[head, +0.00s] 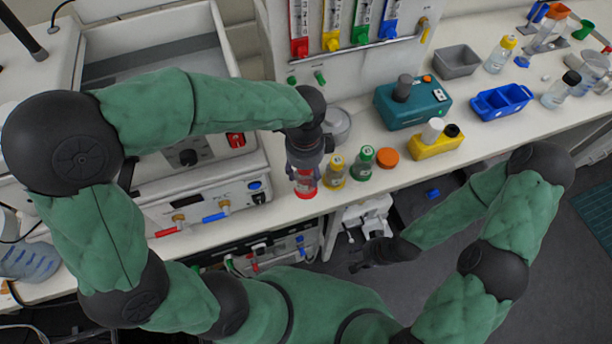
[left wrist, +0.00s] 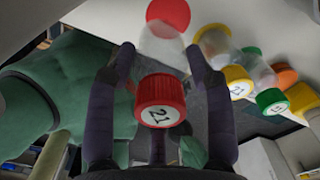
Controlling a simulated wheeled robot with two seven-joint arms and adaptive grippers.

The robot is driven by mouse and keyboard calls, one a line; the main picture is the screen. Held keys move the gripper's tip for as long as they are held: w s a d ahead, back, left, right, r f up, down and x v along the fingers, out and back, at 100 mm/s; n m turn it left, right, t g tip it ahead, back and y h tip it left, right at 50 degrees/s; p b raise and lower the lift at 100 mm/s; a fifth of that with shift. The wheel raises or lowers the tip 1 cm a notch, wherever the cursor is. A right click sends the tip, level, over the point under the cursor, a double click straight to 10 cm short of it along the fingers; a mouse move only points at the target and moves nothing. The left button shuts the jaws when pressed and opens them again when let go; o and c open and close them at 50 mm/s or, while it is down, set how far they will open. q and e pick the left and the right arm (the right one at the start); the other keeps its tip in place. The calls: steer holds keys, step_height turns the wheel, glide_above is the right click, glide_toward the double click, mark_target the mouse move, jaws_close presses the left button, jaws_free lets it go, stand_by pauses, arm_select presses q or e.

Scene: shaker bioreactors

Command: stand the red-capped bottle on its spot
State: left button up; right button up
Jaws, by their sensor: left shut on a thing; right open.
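The red-capped bottle (left wrist: 160,48) has a clear body and a red cap (left wrist: 159,101) with a number on it. My left gripper (left wrist: 160,62) has its fingers on both sides of this bottle and is shut on it. A round red spot (left wrist: 168,12) shows past the bottle's base. In the head view my left gripper (head: 305,160) points down and holds the bottle (head: 305,181) upright over the red spot (head: 306,194) by the bench's front edge. I cannot tell if the base touches it. My right gripper (head: 356,257) is open and empty, before the bench.
A yellow-capped bottle (head: 335,170) and a green-capped bottle (head: 362,163) stand close right of the held bottle. An orange round piece (head: 387,157) lies beyond them. A grey round-topped item (head: 337,124) stands behind. A teal device (head: 414,105) and yellow block (head: 436,143) are further right.

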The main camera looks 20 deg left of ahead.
mark_target(306, 176)
arm_select(q)
steer(key=shift+w+a+f, duration=0.1)
steer(key=shift+w+f, duration=0.45)
steer(key=shift+f, duration=0.15)
steer(key=shift+w+f+b, duration=0.15)
steer(key=shift+f+b, duration=0.3)
steer(key=shift+f, duration=0.4)
steer(key=shift+w+f+b, duration=0.1)
steer(key=shift+f+b, duration=0.35)
steer(key=shift+f, duration=0.4)
steer(key=shift+f, duration=0.15)
steer(key=o, duration=1.3)
step_height(306, 176, up, 12)
steer(key=p, duration=0.3)
steer(key=shift+p, duration=0.35)
